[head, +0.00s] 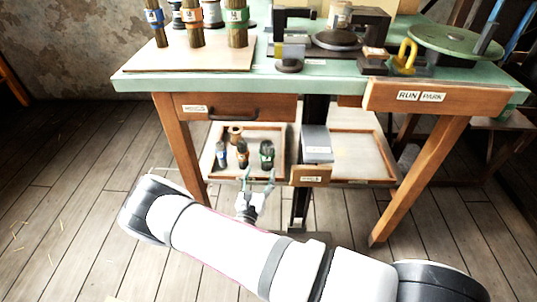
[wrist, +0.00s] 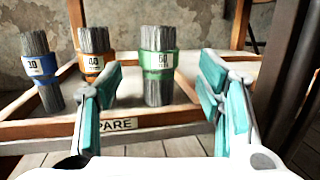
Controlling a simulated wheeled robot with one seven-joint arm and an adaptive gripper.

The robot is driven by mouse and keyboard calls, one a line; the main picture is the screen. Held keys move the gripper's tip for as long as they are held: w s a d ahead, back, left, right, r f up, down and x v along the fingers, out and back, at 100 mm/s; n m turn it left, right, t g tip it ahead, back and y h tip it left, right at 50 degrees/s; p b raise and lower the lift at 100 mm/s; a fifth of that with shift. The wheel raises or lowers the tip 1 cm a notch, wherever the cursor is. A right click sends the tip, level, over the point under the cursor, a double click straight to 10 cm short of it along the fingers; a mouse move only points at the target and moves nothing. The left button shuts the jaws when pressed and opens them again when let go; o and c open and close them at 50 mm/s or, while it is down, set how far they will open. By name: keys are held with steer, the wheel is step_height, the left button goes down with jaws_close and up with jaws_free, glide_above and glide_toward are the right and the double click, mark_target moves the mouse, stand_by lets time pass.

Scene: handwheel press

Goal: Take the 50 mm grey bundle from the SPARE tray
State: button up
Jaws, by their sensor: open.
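The SPARE tray (head: 209,162) sits on the shelf under the bench, and its front edge with a partly hidden label shows in the wrist view (wrist: 112,124). A grey bristle bundle with a green band (wrist: 157,66) stands upright in it; its band number looks like 50 or 60. The same bundle shows in the head view (head: 267,153). To its left stand an orange-banded bundle marked 40 (wrist: 92,52) and a blue-banded one (wrist: 41,70). My gripper (head: 258,182) is open and empty in front of the tray. In the wrist view the green-banded bundle appears between its teal fingers (wrist: 162,98), beyond them.
A brown spool-like piece (head: 235,133) stands at the tray's back. A grey box (head: 316,145) stands right of the tray, beside a mostly empty tray (head: 362,154). The bench top (head: 130,82) is above, with more bundles. A dark post (wrist: 285,70) rises at right.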

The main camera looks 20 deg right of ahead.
mark_target(265, 155)
steer(key=b+x, duration=0.1)
steer(key=x, duration=0.5)
steer(key=shift+w+f, duration=0.1)
steer(key=b+x, duration=0.3)
steer(key=x, duration=0.2)
steer(key=shift+f, duration=0.2)
steer(key=c, duration=1.1)
